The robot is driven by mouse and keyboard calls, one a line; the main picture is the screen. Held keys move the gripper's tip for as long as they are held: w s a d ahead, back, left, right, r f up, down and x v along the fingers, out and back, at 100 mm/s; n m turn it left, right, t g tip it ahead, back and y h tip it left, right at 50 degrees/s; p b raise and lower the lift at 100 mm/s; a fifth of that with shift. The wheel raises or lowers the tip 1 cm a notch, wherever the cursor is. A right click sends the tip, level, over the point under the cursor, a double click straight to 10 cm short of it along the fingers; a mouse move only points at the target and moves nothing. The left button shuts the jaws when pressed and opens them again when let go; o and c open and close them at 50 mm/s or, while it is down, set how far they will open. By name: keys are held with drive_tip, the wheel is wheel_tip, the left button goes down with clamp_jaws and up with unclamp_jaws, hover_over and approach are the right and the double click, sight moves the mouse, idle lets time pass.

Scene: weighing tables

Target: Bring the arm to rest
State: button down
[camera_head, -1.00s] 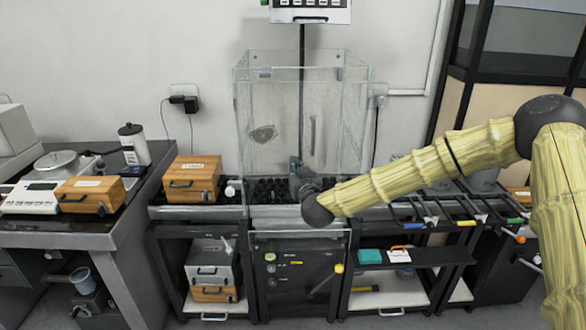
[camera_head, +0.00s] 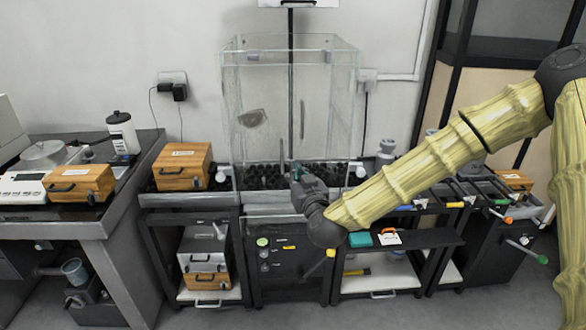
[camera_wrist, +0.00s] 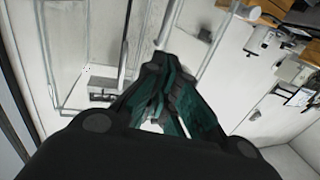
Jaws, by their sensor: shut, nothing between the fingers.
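My arm, in a yellow sleeve, reaches from the right edge of the head view towards the middle. My gripper (camera_head: 296,172) is at its end, in front of the clear glass case (camera_head: 232,120). Its dark green fingers also show in the wrist view (camera_wrist: 160,70), drawn together with nothing held. The gripper's tips are near the lower front of the case; I cannot tell whether they are inside it or touch it.
A wooden box (camera_head: 183,166) stands left of the case, another (camera_head: 80,184) on the left table. Tools with coloured handles lie on the right bench (camera_head: 470,195). A teal block (camera_head: 360,239) sits on the shelf below. The floor in front is clear.

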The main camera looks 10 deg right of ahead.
drive_tip(key=s+f+g, duration=0.3)
drive_tip(key=s+f, duration=0.3)
drive_tip(key=f, duration=0.4)
drive_tip(key=s+f+g+p, duration=0.1)
drive_tip(key=s+f+g, duration=0.2)
drive_tip(key=s+f, duration=0.55)
drive_tip(key=s+f+g, duration=0.3)
drive_tip(key=s+f, duration=0.1)
drive_tip(key=f, duration=0.7)
drive_tip(key=s+d+f+g+h, duration=0.1)
drive_tip(key=s+d+f+g, duration=0.2)
drive_tip(key=s, duration=0.7)
drive_tip(key=s+d+f+m+g+h, duration=0.1)
drive_tip(key=s+d+f+g, duration=0.1)
drive_tip(key=s+d+f, duration=0.3)
drive_tip(key=s+d+f+m+g+h+p, duration=0.1)
drive_tip(key=s+d+f+g, duration=0.2)
drive_tip(key=s, duration=1.1)
wheel_tip(320, 180, down, 3)
drive_tip(key=shift+s+d+r+g, duration=0.1)
drive_tip(key=shift+s+d+g, duration=0.2)
drive_tip(key=shift+d, duration=0.8)
drive_tip(key=c, duration=2.2)
unclamp_jaws()
